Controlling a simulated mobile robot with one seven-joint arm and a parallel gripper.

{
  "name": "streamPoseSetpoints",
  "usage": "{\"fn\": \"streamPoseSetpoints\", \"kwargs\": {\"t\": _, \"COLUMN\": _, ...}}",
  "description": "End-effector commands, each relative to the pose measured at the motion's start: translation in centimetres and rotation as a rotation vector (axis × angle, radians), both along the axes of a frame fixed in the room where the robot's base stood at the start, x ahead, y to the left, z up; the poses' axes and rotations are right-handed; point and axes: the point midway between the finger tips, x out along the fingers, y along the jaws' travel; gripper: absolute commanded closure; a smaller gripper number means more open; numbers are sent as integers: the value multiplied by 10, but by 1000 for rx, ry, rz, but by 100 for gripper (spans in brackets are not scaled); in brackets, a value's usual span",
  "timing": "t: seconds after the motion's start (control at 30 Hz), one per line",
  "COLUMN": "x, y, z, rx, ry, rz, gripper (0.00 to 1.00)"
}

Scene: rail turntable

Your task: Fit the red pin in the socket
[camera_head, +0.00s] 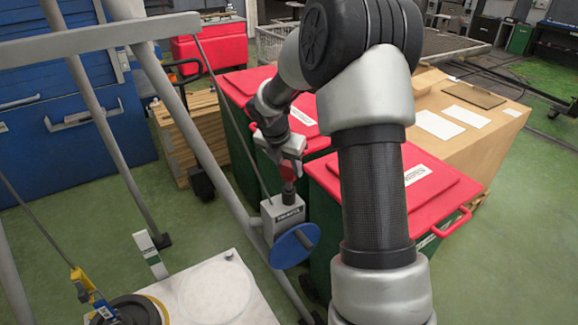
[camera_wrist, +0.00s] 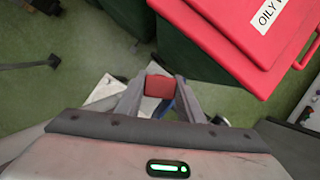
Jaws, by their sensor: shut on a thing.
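My gripper (camera_head: 287,162) is shut on the red pin (camera_head: 288,172), near the middle of the head view. In the wrist view the pin's red top (camera_wrist: 158,86) sits between the two finger ends (camera_wrist: 157,88). A grey box (camera_head: 285,213) with a dark label is right below the pin, with a blue disc (camera_head: 294,246) on its front. The pin's lower end meets or overlaps the box top in the head view. I cannot tell whether it is in a hole, and no socket opening is visible.
Bins with red lids (camera_head: 410,190) stand behind and right of the box. A grey sloping frame bar (camera_head: 190,130) runs close on its left. A pale table (camera_head: 215,290) with a round plate lies at the lower left. Green floor (camera_head: 500,230) is clear on the right.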

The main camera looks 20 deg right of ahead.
Motion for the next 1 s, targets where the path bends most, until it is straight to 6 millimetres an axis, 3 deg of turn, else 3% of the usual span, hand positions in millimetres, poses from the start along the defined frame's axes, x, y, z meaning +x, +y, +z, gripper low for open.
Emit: {"fn": "streamPoseSetpoints", "kwargs": {"t": 1.0, "x": 0, "y": 0, "z": -26, "rx": 0, "ry": -1, "rz": 0, "gripper": 93}}
